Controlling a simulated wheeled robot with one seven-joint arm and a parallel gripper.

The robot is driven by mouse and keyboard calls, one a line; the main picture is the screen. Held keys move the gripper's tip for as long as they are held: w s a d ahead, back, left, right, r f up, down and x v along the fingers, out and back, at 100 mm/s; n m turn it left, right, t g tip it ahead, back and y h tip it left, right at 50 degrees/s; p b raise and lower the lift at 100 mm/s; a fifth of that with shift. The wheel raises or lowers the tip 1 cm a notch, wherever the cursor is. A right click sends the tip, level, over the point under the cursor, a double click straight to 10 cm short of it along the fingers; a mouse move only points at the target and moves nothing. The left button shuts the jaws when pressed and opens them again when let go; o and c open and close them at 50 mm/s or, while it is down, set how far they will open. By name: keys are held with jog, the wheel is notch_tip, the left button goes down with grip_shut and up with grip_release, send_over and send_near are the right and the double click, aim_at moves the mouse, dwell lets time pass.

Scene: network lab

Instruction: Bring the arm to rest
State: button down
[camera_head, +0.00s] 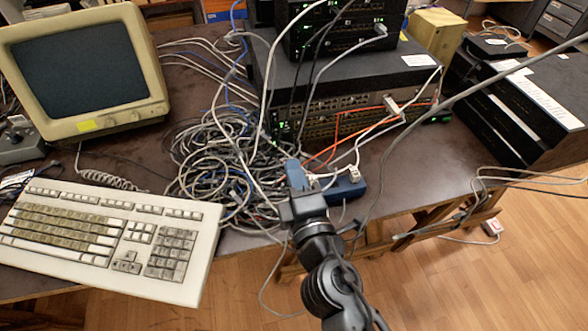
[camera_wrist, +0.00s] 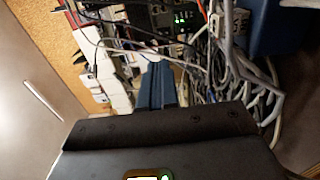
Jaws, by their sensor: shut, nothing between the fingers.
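My gripper (camera_head: 293,167) reaches up from the bottom of the head view to the front edge of the desk, in front of the network equipment. Its blue fingers are shut with nothing between them. They also show together in the wrist view (camera_wrist: 158,75). A blue box (camera_head: 347,188) lies just right of the gripper on the desk, near white cable plugs. I cannot tell whether the gripper touches any cable.
A tangle of cables (camera_head: 205,160) lies left of the gripper. A keyboard (camera_head: 120,235) and old monitor (camera_head: 85,70) stand further left. Stacked network units (camera_head: 345,75) stand behind, with black units (camera_head: 540,105) at right. Open wooden floor (camera_head: 480,290) is at front right.

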jog(key=s+d+f+m+g+h, duration=0.1)
jog(key=s+d+f+m, duration=0.25)
jog(key=s+d, duration=0.45)
jog(key=s+d+f+m+g, duration=0.1)
jog(key=s+d+f+m, duration=0.1)
jog(key=s+d+m, duration=0.65)
jog(key=s+d+r+m+h, duration=0.2)
jog(key=s+d+r+m, duration=0.1)
jog(key=s, duration=0.7)
jog(key=s+d+r+m+h, duration=0.2)
jog(key=s+d+r+m, duration=0.1)
jog(key=s+r+m, duration=0.3)
jog(key=s+r, duration=0.2)
jog(key=s, duration=0.2)
jog(key=shift+s+g, duration=0.3)
